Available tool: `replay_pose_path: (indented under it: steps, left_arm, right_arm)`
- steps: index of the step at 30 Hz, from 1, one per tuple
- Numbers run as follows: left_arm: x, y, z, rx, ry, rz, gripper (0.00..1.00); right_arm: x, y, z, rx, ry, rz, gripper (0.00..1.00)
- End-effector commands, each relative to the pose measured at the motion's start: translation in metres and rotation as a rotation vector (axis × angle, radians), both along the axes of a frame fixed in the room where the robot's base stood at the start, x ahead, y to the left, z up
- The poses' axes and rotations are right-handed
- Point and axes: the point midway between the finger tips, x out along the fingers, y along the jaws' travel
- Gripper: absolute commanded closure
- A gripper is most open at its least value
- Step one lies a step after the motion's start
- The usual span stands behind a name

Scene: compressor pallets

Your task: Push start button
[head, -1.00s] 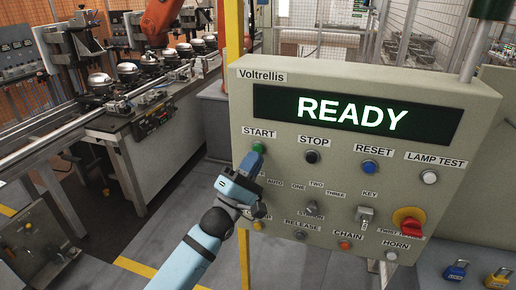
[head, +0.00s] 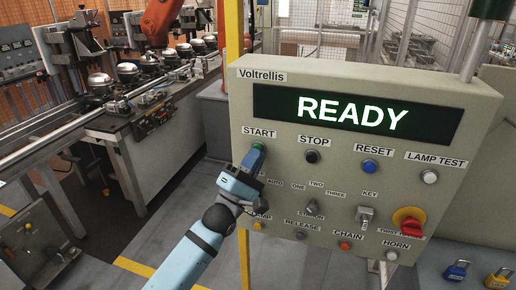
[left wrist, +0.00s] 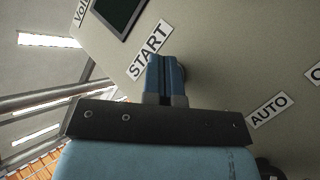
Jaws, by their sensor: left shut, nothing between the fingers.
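The control panel (head: 350,90) shows READY in bright letters on its dark display (head: 355,113). The green start button (head: 258,147) sits under the START label on the panel's left side. My left gripper (head: 255,158) is shut and empty, with its blue fingertips right at the start button. In the left wrist view the closed fingers (left wrist: 165,75) point at the panel just beside the START label (left wrist: 149,49) and hide the button. I cannot tell whether they touch it. My right gripper is not in view.
Near the start button are the black stop button (head: 311,157), the blue reset button (head: 370,167) and the white lamp test button (head: 429,177). A red emergency knob (head: 410,224) stands out at lower right. A yellow post (head: 236,60) rises behind the panel's left edge.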

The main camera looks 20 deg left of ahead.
Motion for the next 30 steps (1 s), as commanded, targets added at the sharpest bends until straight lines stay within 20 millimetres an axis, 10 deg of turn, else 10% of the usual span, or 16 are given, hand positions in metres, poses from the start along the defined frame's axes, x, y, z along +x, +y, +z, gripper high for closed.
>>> replay_pose_path:
  steps: [30]
  left_arm:
    - [-0.014,0.001,0.0,0.001,0.001,0.0,1.0]
  right_arm:
    - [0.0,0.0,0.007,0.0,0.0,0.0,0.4]
